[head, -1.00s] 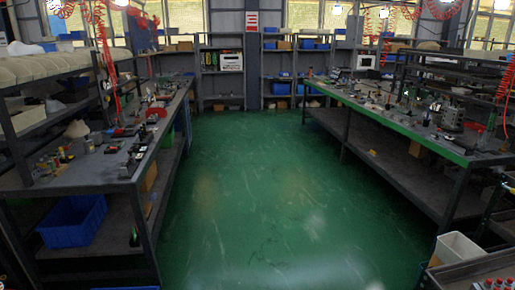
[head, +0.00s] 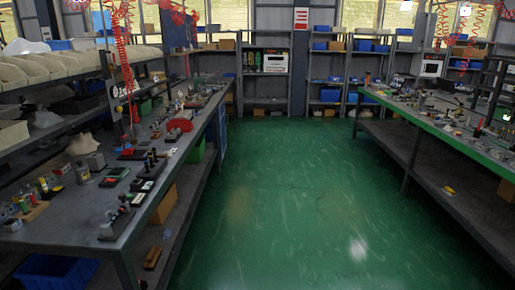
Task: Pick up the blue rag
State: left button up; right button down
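I cannot make out a blue rag in the head view. Several blue items show, but they look like bins or are too small to tell. Neither of my grippers is in view, so I cannot see whether they are open or shut.
A long workbench (head: 90,225) with tools and blocks runs along the left, with a blue bin (head: 50,272) on its lower shelf. Another bench (head: 470,146) runs along the right. Shelves (head: 265,87) stand at the back. The green floor (head: 300,200) between the benches is clear.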

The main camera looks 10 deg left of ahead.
aim_at(166, 233)
jog(key=i+l, duration=0.15)
jog(key=i, duration=1.6)
